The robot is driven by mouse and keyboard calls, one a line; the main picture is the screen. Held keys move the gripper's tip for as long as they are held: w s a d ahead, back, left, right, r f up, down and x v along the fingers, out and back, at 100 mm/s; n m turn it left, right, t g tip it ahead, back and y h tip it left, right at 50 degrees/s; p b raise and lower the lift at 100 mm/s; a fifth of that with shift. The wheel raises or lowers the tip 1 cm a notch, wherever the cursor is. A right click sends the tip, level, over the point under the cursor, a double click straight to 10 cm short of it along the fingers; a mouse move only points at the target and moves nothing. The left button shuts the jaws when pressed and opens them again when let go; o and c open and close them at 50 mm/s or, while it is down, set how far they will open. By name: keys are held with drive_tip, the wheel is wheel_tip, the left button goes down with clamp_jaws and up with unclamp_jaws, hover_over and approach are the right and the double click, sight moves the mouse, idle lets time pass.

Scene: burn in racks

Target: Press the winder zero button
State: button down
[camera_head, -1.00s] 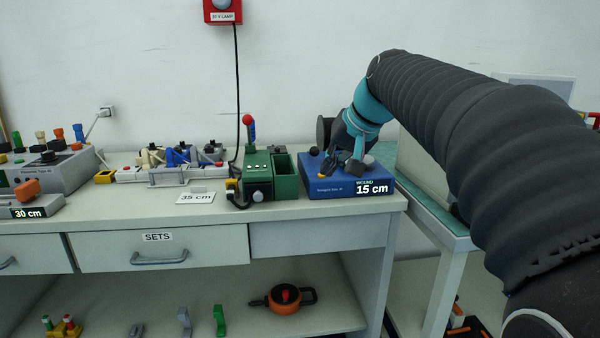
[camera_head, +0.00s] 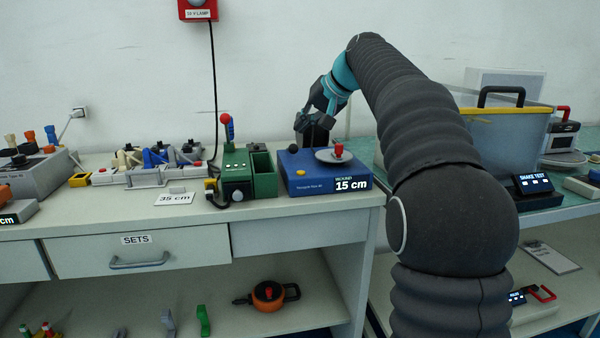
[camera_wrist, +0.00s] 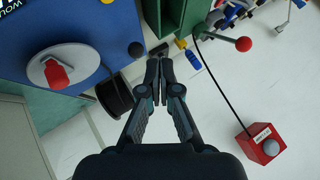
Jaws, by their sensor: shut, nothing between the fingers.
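The winder is a blue box (camera_head: 312,184) on the bench, with a display reading "WOUND 15 cm" (camera_head: 351,184). No zero label is legible. My gripper (camera_head: 311,138) is shut and empty over the back left of the box.
A green device (camera_head: 236,172) with a red-topped lever and a green bin (camera_head: 263,172) stand close left of the winder. A black spool (camera_wrist: 108,96) sits behind the box. A tub (camera_head: 505,135) stands on the right bench.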

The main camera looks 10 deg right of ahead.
sight(303, 172)
drive_tip(key=shift+f+b, duration=1.8)
drive_tip(key=shift+f, duration=2.45)
drive_tip(key=shift+f, duration=0.2)
drive_tip(key=shift+f, duration=0.25)
drive_tip(key=shift+f+b, duration=0.4)
drive_tip(key=shift+b, duration=0.15)
drive_tip(key=shift+r+p, duration=0.8)
drive_tip(key=shift+r, duration=0.05)
